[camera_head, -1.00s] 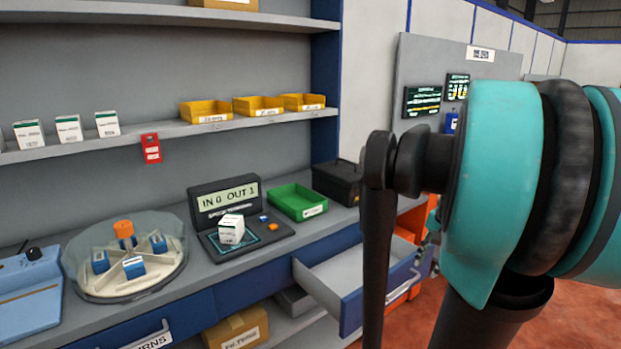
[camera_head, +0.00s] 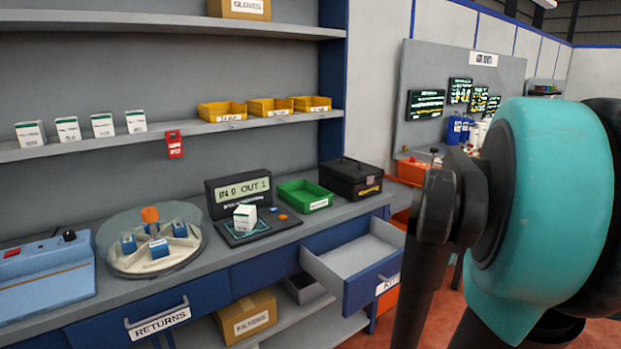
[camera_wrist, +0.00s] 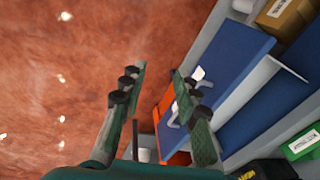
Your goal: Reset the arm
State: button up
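My gripper (camera_wrist: 159,70) shows in the wrist view with its two dark fingers spread apart. Nothing is between the fingertips. The fingers are over the red floor and beside the blue cabinet front, apart from both as far as I can see. In the head view my teal and black arm (camera_head: 545,190) fills the right side, and I cannot make out the fingers there.
An open drawer (camera_head: 350,262) juts from the counter toward my arm. On the counter are a round carousel (camera_head: 190,262), a display (camera_head: 240,193) reading "IN 0 OUT 1", a white box (camera_head: 245,218), a green tray (camera_head: 304,196) and a black case (camera_head: 350,178).

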jog(key=s+a+f+n+t, duration=0.2)
jog(key=s+a+f+n, duration=0.4)
jog(key=a+f+n, duration=0.2)
jog(key=shift+a+f+h, duration=0.4)
jog(key=shift+a+f, duration=0.6)
jog(key=shift+a, duration=0.15)
